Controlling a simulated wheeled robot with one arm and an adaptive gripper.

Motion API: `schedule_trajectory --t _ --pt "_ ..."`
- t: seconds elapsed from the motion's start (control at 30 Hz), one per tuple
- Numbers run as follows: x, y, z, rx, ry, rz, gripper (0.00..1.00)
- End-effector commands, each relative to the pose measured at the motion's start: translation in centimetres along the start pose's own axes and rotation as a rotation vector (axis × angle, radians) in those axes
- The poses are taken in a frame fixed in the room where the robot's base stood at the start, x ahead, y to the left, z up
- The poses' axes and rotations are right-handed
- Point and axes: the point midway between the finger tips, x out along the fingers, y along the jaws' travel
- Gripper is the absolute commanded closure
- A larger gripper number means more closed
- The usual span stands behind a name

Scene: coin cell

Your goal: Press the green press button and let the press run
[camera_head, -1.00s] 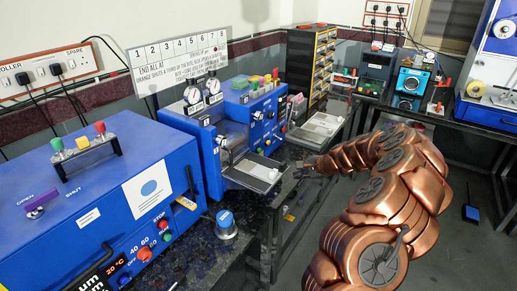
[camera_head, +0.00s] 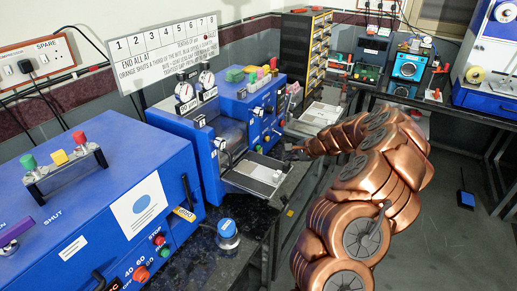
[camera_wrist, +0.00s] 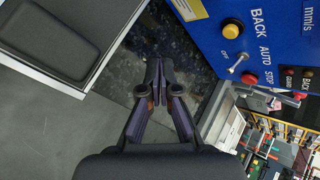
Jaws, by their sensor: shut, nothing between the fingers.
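A green button (camera_head: 164,252) sits below a red button on the front of the near-left blue machine (camera_head: 75,200), under the word STOP. I cannot tell whether it is the press's button. My gripper (camera_head: 288,149) is small in the head view, just right of the middle blue machine (camera_head: 205,150) and its tray. In the wrist view my gripper (camera_wrist: 160,72) is shut and empty, its dark fingertips together over a dark speckled surface. No green button is clear in that view.
A blue panel with a yellow button (camera_wrist: 232,31), a toggle switch and a STOP label is right of the fingers in the wrist view. A grey tray (camera_wrist: 55,40) lies left. Coloured lamps stand on the near-left machine. Open floor (camera_head: 440,230) lies to the right.

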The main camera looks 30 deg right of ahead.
Motion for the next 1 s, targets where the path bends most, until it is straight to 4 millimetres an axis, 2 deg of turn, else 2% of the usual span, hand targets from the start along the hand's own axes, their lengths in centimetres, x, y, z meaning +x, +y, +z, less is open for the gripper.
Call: schedule_trajectory --t 0.17,0.7,1.0 --pt "0.7 -0.5 0.6 -0.002 -0.001 0.000 1.00" --pt "5.2 -3.5 3.9 -0.004 -0.003 0.004 1.00" --pt "6.2 -4.4 4.6 -0.002 -0.002 0.001 1.00"
